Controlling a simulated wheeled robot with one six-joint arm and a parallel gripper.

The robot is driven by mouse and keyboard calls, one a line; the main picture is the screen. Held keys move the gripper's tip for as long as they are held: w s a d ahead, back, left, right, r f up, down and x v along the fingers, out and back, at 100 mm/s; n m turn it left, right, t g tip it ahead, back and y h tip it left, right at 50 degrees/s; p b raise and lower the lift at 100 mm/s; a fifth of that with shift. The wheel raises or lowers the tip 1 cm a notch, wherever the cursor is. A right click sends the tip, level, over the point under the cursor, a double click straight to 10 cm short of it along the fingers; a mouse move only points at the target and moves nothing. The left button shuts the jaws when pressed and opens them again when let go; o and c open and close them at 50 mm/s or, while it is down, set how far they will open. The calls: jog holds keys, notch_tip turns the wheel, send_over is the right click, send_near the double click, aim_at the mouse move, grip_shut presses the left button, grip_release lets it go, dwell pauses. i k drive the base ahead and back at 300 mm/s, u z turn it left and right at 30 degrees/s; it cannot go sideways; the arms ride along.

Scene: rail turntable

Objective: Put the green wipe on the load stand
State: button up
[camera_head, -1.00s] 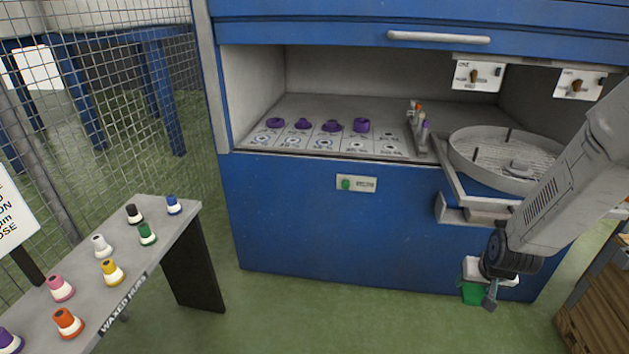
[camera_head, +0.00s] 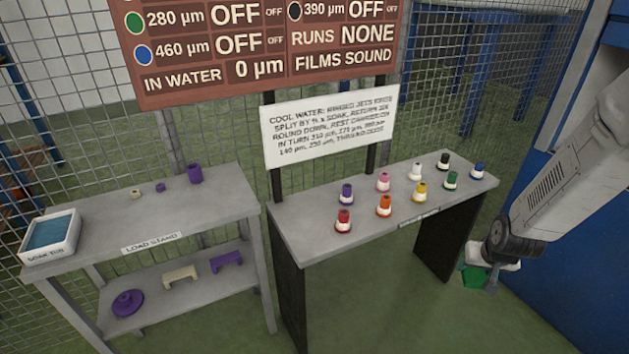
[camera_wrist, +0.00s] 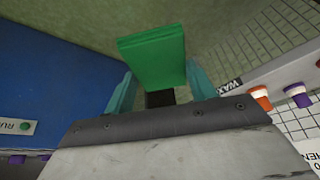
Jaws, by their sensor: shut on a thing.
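My gripper (camera_head: 490,277) is at the right of the head view, low beside the blue cabinet. It is shut on the green wipe (camera_head: 474,277), which hangs below the wrist. In the wrist view the green wipe (camera_wrist: 153,58) shows as a flat green block between the two teal fingers of my gripper (camera_wrist: 158,92). The load stand (camera_head: 215,205) is a grey two-level table at the left of the head view, well away from my gripper. The wipe is over the green floor, apart from the stand.
The load stand's top bears a soak tub (camera_head: 52,236) and several small purple and cream parts; its lower shelf holds more. A grey table (camera_head: 310,226) with several coloured pegs stands between the stand and my gripper. The load stand's front top is clear.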

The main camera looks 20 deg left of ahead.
aim_at(222, 198)
jog(key=u, duration=1.35)
jog(key=i, duration=1)
